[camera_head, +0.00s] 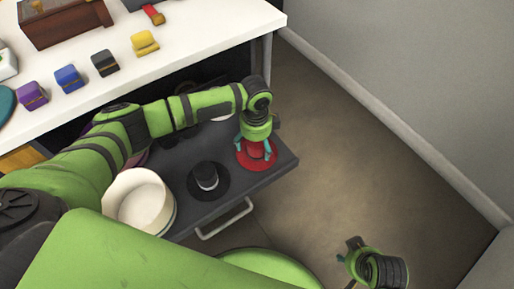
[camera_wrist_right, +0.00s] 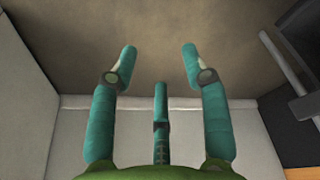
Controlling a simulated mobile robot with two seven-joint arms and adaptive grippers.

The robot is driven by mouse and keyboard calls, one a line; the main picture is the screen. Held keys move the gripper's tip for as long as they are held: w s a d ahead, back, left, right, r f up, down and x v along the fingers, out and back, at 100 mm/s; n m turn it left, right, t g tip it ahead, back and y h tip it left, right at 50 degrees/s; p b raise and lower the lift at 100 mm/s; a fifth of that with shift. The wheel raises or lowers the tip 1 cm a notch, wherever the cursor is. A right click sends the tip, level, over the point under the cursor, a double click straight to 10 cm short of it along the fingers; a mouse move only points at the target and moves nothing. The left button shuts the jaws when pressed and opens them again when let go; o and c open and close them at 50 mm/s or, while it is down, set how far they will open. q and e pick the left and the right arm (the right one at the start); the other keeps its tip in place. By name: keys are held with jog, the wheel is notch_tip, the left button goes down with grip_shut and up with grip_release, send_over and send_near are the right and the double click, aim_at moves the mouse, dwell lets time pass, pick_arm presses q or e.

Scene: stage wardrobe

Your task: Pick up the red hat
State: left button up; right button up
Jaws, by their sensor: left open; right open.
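The red hat (camera_head: 244,160) lies near the right end of a pulled-out dark drawer (camera_head: 250,185). My left gripper (camera_head: 256,150) points down over it, with its teal fingers open on either side of the crown. The gripper hides part of the hat, and I cannot tell whether the fingers touch it. My right gripper (camera_head: 345,270) is low at the right in the head view, away from the drawer. In the right wrist view its fingers (camera_wrist_right: 160,54) are open and empty, with bare floor beyond.
A black hat (camera_head: 207,178) lies in the drawer left of the red hat. The drawer handle (camera_head: 225,220) faces front. A white counter (camera_head: 195,28) with several small coloured boxes stands above. Open floor (camera_head: 345,150) is at right.

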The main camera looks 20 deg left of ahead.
pick_arm(q)
jog(key=shift+f, duration=1.05)
jog(key=c, duration=1.2)
pick_arm(e)
notch_tip(320, 180, up, 2)
jog(key=shift+r, duration=0.1)
pick_arm(q)
jog(key=shift+c, duration=0.2)
jog(key=shift+r, duration=0.1)
